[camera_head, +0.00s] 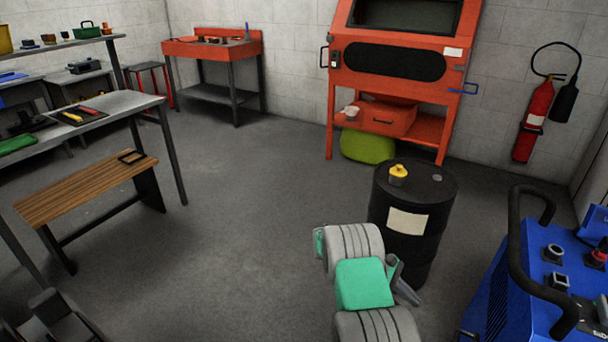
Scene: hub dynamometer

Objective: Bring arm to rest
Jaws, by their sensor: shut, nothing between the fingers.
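My arm (365,284) shows at the bottom centre as thick grey ribbed links with a green block between them. It is bent in front of the black drum, and its lower part runs out of the bottom edge. A short grey piece sticks out at its right side. I cannot make out any gripper fingers, and nothing held shows.
A black drum (406,248) with a yellow item (398,174) on top stands just behind my arm. A blue machine (545,275) with a black handle is at the right. A wooden bench (85,190) is at the left. Floor (220,230) between is clear.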

